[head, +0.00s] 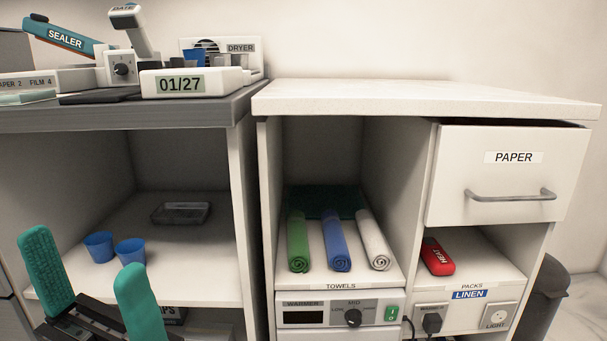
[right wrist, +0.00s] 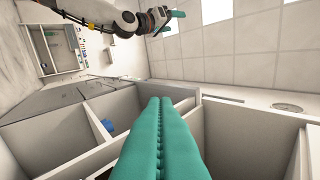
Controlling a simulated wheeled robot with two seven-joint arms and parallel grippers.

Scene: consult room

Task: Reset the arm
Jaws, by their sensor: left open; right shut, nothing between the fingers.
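My left gripper (head: 92,285) is at the lower left of the head view, in front of the left cabinet. Its two green fingers stand wide apart with nothing between them. My right gripper (right wrist: 160,105) shows in the right wrist view, its two green fingers pressed together and empty. The right gripper does not show in the head view. My other arm also shows at the top of the right wrist view, with its green fingers apart.
Two blue cups (head: 98,247) and a dark tray (head: 181,212) sit on the left shelf. Green, blue and white rolled towels (head: 338,245) lie in the middle compartment. The PAPER drawer (head: 510,175) is at the right, above a red HEAT pack (head: 438,257). The right cabinet's white top (head: 420,97) is clear.

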